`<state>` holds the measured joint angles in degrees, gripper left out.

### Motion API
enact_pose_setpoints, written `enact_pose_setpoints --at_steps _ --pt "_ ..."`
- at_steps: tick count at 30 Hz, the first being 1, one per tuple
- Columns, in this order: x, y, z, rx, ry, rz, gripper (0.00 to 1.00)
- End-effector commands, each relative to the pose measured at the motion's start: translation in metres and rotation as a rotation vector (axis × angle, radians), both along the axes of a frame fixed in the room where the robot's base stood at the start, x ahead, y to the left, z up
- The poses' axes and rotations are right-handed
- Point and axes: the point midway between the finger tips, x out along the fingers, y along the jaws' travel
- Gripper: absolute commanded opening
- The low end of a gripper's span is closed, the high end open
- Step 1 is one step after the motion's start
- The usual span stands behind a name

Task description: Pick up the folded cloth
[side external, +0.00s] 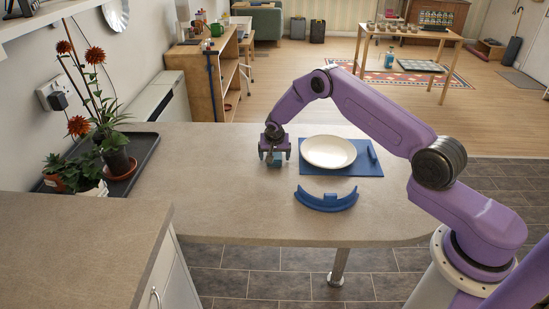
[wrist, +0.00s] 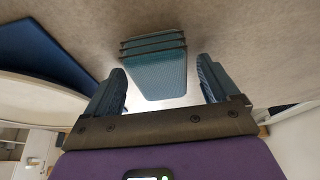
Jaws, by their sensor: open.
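The folded cloth (wrist: 153,68) is a small teal stack of layers, seen in the wrist view between my two fingers. My gripper (wrist: 162,82) is open, with a finger on either side of the cloth and a visible gap on each side. In the side external view my gripper (side external: 276,155) points down low over the counter, left of the white plate. The cloth is mostly hidden there by the gripper; a bit of teal shows between the fingers.
The white plate (side external: 328,152) sits on a blue mat (side external: 371,169) right of my gripper. A curved blue object (side external: 327,203) lies nearer the camera. Potted plants (side external: 117,160) stand on a dark tray at the left. The counter (side external: 215,185) is clear left of my gripper.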

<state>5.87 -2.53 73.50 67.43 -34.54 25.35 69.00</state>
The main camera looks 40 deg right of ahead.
Motion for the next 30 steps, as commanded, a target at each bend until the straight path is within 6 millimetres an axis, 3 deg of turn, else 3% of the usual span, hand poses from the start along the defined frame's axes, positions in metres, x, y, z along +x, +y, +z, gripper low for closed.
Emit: enact_pose_setpoints --at_steps 5,10,11,23,30 --pt "0.0 0.0 0.0 0.0 0.0 0.0 0.88" --pt "0.0 0.0 0.0 0.0 0.0 0.0 0.36" --pt "0.0 0.0 0.0 0.0 0.0 0.0 0.33" --pt "0.001 0.0 0.005 0.0 -0.002 -0.001 0.33" --pt "0.001 0.0 0.031 0.001 -0.005 -0.001 0.33"
